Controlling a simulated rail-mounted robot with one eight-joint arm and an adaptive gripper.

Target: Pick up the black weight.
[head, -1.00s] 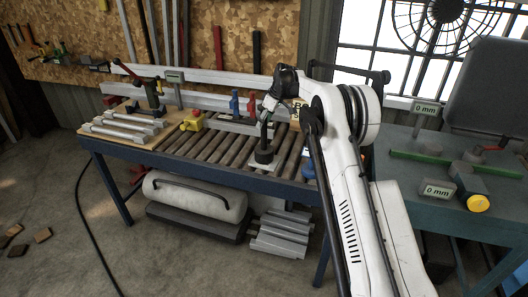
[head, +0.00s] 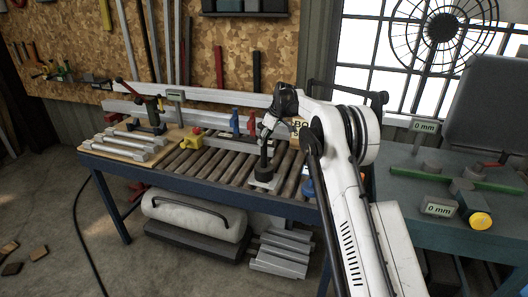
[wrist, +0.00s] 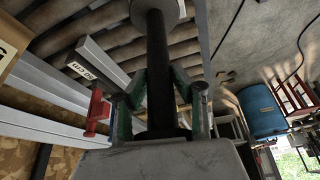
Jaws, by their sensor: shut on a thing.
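The black weight (head: 263,173) is a dark round base with a thin upright stem, in the middle of the head view. It stands upright at a pale square plate on the roller table; whether it touches the plate I cannot tell. My gripper (head: 266,132) is above the base, shut on the upper stem. In the wrist view the dark stem (wrist: 157,50) runs between the two green-sided fingers of my gripper (wrist: 158,85), with a round disc at its far end at the top edge.
Metal bars (head: 128,141) lie on a board at left. A green bench (head: 400,200) with gauges stands at right.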

